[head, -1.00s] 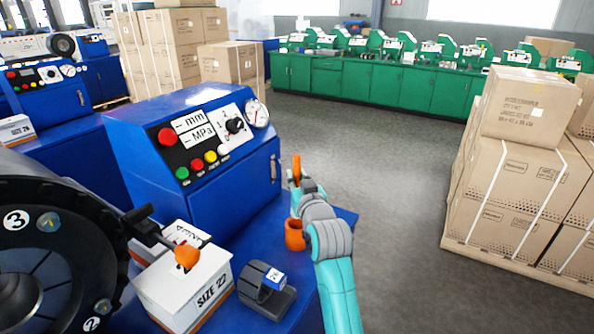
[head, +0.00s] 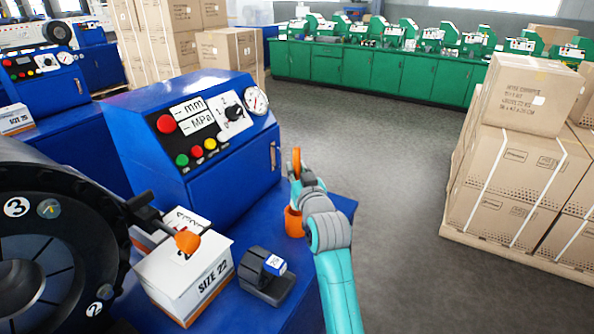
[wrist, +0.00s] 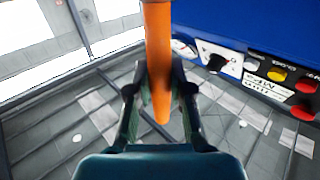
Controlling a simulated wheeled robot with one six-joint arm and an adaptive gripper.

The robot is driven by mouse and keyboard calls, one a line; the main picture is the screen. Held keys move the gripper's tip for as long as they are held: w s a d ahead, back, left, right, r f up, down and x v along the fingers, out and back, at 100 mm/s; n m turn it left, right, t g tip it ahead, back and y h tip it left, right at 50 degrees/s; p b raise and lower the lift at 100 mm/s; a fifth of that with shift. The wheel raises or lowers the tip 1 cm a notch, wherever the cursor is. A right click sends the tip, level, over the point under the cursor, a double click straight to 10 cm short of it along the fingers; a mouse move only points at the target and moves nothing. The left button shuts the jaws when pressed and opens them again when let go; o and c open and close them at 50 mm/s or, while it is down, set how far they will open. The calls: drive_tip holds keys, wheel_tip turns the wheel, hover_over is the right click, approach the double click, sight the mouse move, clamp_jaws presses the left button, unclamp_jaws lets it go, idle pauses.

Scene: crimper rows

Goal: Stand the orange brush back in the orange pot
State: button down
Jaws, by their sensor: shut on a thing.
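The orange brush (head: 296,162) is held in my gripper (head: 297,180), above the bench. In the head view only a short orange part shows above the fingers. In the wrist view a long orange handle (wrist: 158,50) runs between the fingers of my gripper (wrist: 160,95), which are closed around it. The orange pot (head: 293,223) stands on the blue bench, just below my gripper and partly hidden by my arm. The brush's lower end and the inside of the pot cannot be made out in the head view.
The blue control cabinet (head: 190,135) stands close left of my gripper. A dark holder with a blue label (head: 265,280) and a white SIZE 22 box (head: 185,280) stand nearer on the bench (head: 235,312). Stacked cartons (head: 520,165) stand right, beyond open floor (head: 390,180).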

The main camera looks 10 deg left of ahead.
drive_tip(key=shift+f, duration=4.05)
idle(0.5)
drive_tip(key=c, duration=1)
unclamp_jaws()
drive_tip(key=shift+o, duration=0.2)
drive_tip(key=v, duration=1.2)
